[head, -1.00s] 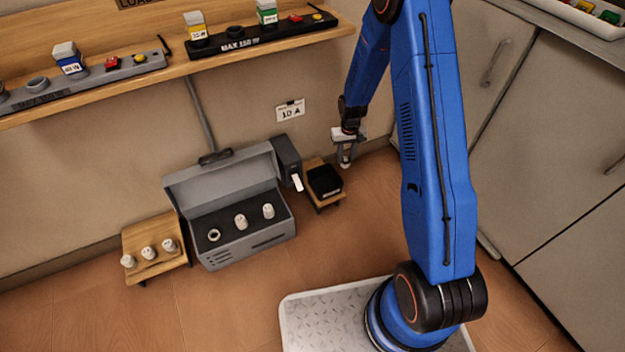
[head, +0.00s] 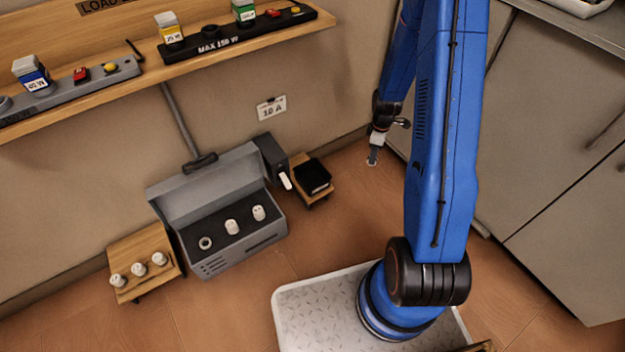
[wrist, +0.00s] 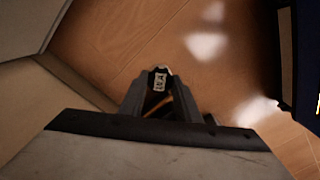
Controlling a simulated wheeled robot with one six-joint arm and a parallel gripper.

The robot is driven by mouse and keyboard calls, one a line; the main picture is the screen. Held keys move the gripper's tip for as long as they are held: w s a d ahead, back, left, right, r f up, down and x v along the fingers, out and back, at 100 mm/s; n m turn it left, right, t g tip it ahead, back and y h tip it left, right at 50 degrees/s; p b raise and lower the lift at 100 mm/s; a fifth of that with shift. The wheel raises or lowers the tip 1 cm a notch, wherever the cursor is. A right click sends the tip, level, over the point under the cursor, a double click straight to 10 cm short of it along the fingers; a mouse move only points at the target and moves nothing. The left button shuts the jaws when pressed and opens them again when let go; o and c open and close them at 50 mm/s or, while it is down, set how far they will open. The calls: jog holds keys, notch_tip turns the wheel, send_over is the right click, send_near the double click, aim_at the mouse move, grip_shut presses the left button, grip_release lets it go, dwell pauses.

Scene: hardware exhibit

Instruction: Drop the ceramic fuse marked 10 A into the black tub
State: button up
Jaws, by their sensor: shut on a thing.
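My gripper (head: 373,157) hangs over the floor to the right of the black tub (head: 313,177), apart from it. In the wrist view my gripper (wrist: 160,100) is shut on a small pale ceramic fuse (wrist: 159,79) with a printed label. The label is sideways and too small to read surely. The black tub sits on a small wooden stand beside the grey fuse box (head: 222,208). The box's lid is up; it shows one empty round socket (head: 205,243) and two white fuses (head: 245,220).
A low wooden stand (head: 140,255) at left holds three white fuses. A white lever (head: 286,181) juts from the fuse box's right side. Cabinets (head: 560,150) stand at right. The floor around the gripper is clear.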

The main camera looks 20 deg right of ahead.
jog(key=shift+s+d, duration=0.15)
dwell(0.3)
jog(key=w+a, duration=0.4)
jog(key=a, duration=0.7)
jog(key=w+a, duration=0.4)
jog(key=a, duration=0.6)
jog(key=shift+w+a+f, duration=0.1)
jog(key=shift+w+f, duration=0.05)
jog(key=shift+f, duration=2.15)
jog(key=o, duration=1.1)
